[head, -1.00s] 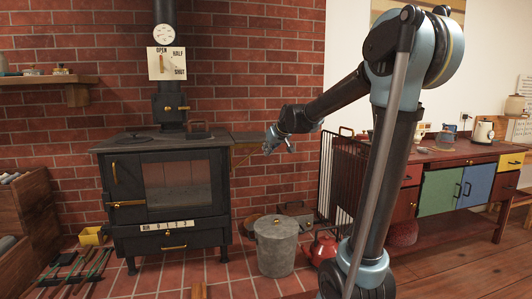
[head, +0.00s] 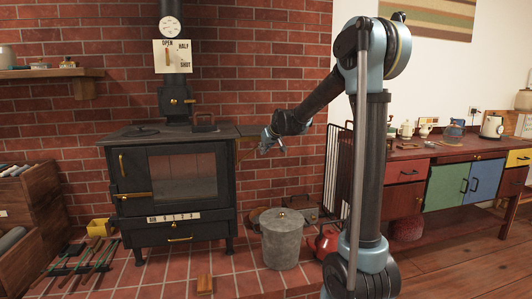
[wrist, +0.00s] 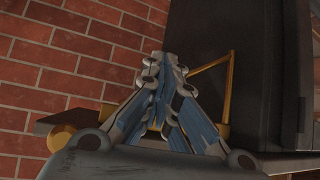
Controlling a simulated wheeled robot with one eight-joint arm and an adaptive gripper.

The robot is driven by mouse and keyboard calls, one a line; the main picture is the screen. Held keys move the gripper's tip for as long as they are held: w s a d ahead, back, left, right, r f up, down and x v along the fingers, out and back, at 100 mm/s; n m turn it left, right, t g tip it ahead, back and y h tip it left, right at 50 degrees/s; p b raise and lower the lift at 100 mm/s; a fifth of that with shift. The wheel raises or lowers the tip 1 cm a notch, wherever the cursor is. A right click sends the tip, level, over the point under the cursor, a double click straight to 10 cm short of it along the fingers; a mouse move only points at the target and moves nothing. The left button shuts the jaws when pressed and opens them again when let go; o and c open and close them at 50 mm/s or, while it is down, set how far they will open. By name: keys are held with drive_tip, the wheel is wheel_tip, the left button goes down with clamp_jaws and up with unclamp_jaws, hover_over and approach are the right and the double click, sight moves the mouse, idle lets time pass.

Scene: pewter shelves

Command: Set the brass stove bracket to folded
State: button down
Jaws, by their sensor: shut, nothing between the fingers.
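The black stove (head: 180,180) stands against the brick wall in the head view. A thin brass bracket (head: 242,151) shows small at its right side, below the side ledge (head: 248,131). In the wrist view the brass bracket (wrist: 229,85) is an angled bar standing out from the dark stove side (wrist: 262,60), right of my gripper. My gripper (head: 273,149) is right of the stove. In the wrist view its fingers (wrist: 165,62) are together and empty. Part of the bracket is hidden behind the fingers, and I cannot tell whether they touch it.
A grey lidded bin (head: 282,240) stands on the hearth below my gripper. A brass knob (wrist: 62,139) shows at lower left in the wrist view. The brick wall is close behind.

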drive_tip(key=shift+w+a, duration=0.1)
drive_tip(key=shift+w, duration=0.1)
drive_tip(key=shift+w, duration=0.8)
